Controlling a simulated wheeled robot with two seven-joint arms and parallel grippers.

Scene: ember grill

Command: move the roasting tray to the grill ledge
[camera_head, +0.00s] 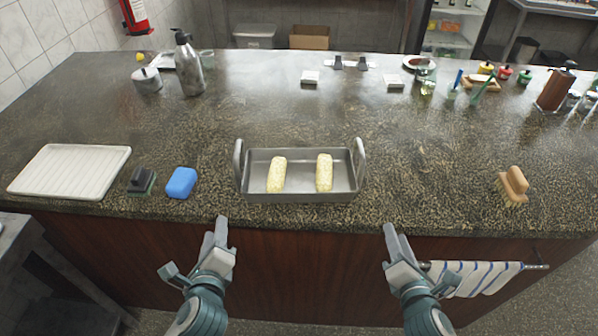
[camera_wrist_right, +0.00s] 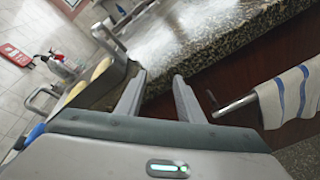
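The roasting tray (camera_head: 300,197) is a grey metal pan with an upright loop handle at each end. It sits on the speckled counter near the front edge, with two pale yellow corn-like pieces inside. In the right wrist view part of the tray (camera_wrist_right: 98,92) shows at the left. My left gripper (camera_head: 217,232) is in front of the counter, below the tray's left end, apart from it; its fingers look parted and empty. My right gripper (camera_head: 394,241) is in front of the counter, right of the tray. The right wrist view shows its fingers (camera_wrist_right: 157,95) apart with nothing between. I cannot identify the grill ledge with certainty.
A white ribbed tray (camera_head: 70,170), a dark scrubber (camera_head: 142,181) and a blue sponge (camera_head: 181,183) lie left. A wooden brush (camera_head: 513,186) lies right. A striped towel (camera_head: 475,277) hangs on a front rail.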

